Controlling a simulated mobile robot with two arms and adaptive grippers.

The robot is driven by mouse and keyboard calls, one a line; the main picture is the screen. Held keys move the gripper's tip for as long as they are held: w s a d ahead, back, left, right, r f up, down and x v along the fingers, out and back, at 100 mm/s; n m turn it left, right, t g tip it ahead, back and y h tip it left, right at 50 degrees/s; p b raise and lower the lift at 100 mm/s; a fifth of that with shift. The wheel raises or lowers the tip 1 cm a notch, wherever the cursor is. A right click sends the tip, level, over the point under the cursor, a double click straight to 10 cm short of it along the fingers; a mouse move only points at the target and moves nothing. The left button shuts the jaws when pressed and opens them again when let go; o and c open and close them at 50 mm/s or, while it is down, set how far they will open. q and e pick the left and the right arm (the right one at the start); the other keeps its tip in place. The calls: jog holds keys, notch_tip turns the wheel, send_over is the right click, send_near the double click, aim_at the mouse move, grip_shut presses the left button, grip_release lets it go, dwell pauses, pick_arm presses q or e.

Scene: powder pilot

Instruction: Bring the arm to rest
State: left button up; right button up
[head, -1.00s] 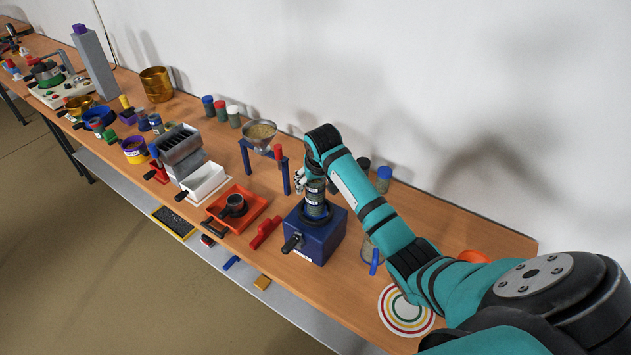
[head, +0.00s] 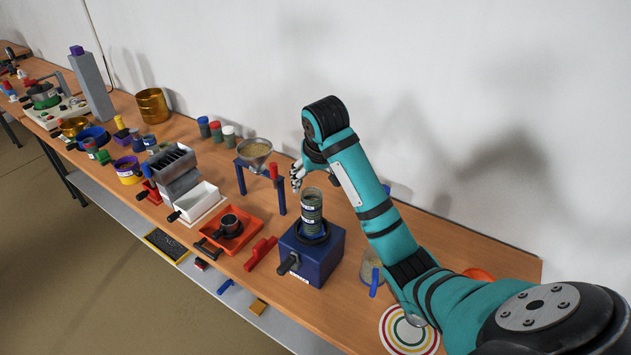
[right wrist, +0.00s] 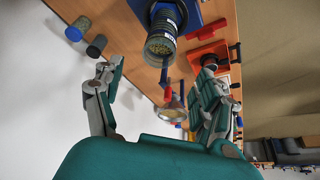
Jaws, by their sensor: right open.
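My right arm (head: 375,210) reaches in from the lower right in the head view. My right gripper (head: 298,176) hangs above the table, just behind and above a glass jar of layered contents (head: 311,212). The jar stands upright on a blue box (head: 318,258) with a black crank. In the right wrist view my right gripper (right wrist: 158,105) has its fingers wide apart with nothing between them. The jar (right wrist: 161,40) shows beyond the fingertips, clear of them. My left gripper is in neither view.
A metal bowl on a blue stand (head: 255,152) is close left of the gripper. An orange tray (head: 236,236), a grey slotted block (head: 175,172) and several jars stand further left. A ringed disc (head: 408,335) and a glass cup (head: 370,270) are at the right.

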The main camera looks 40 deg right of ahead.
jog(key=shift+s+r, duration=0.1)
jog(key=shift+r, duration=0.1)
dwell(0.4)
jog(key=s+a+f+n, duration=0.2)
jog(key=s+a+f, duration=0.3)
jog(key=s+f, duration=0.25)
jog(key=s+a+f+n, duration=0.2)
jog(key=s+a+f, duration=0.2)
jog(key=s+f, duration=0.35)
jog(key=s+a+f+n+y, duration=0.1)
jog(key=s+a, duration=0.2)
jog(key=s, duration=0.5)
jog(key=s+a+f+n+y, duration=0.1)
jog(key=s+a+f, duration=0.15)
jog(key=s, duration=0.45)
notch_tip(320, 180, down, 29)
jog(key=s+a+g+b, duration=0.1)
jog(key=g+b, duration=0.1)
jog(key=b, duration=0.4)
jog(key=s+d+f+b, duration=0.1)
jog(key=s+f+b, duration=0.1)
jog(key=s+f, duration=0.6)
jog(key=s+d+f+g+b, duration=0.1)
jog(key=s+d+f+b, duration=0.1)
jog(key=s+f, duration=0.7)
notch_tip(320, 180, down, 6)
jog(key=shift+s+f+n+b, duration=0.2)
jog(key=shift+s+n+b, duration=0.05)
jog(key=shift+n+b, duration=0.15)
